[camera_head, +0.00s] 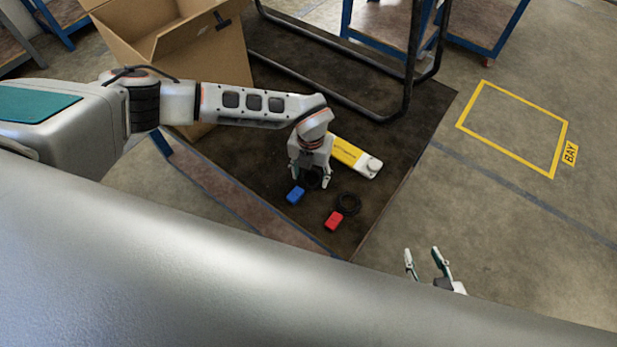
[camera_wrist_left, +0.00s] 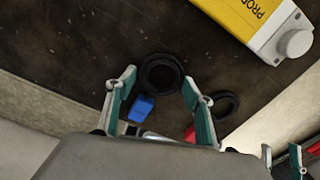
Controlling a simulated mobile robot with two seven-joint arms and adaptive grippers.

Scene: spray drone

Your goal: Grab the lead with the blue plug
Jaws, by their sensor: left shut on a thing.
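The lead with the blue plug is a black coil with a blue plug (camera_head: 296,195) on the dark table top. In the left wrist view its coil (camera_wrist_left: 161,73) sits between my left fingertips and the blue plug (camera_wrist_left: 142,108) lies just below it, beside the left finger. My left gripper (camera_head: 310,182) is low over the table and shut on this lead. In the head view the gripper partly hides the coil. My right gripper (camera_head: 425,252) is open and empty, off the table's front right side. It also shows at the lower right of the left wrist view (camera_wrist_left: 289,158).
A second black coil (camera_head: 348,204) with a red plug (camera_head: 333,221) lies close to the right. A yellow and white bottle (camera_head: 352,158) lies behind. A cardboard box (camera_head: 180,50) and a black tube frame (camera_head: 330,95) stand further back. The table's right edge is near.

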